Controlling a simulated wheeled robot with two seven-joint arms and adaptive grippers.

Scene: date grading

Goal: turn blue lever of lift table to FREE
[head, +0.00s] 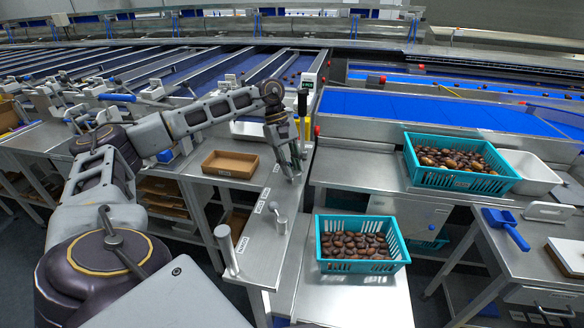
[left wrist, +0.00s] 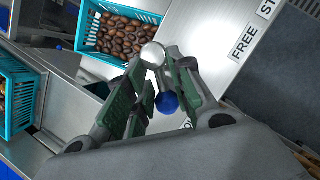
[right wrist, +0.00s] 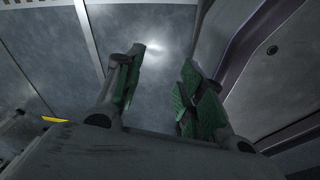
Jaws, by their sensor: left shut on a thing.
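My left gripper (head: 291,163) is over the far part of the narrow metal strip with small white labels. In the left wrist view its fingers (left wrist: 158,75) are closed in around the blue lever, whose round blue knob (left wrist: 168,103) shows between them. A silver ball (left wrist: 153,54) shows at the fingertips. The FREE label (left wrist: 243,40) is up and to the right of the fingers, with a partly cut-off label beyond it. In the head view the gripper hides the blue lever. My right gripper (right wrist: 156,85) has its fingers apart with nothing between them, above a grey floor.
Two grey upright levers (head: 228,250) (head: 278,218) stand nearer on the strip. A teal crate of dates (head: 335,266) is to the right, a larger teal crate (head: 425,179) behind it. A brown tray (head: 230,172) lies left of the gripper. A blue scoop (head: 505,226) is far right.

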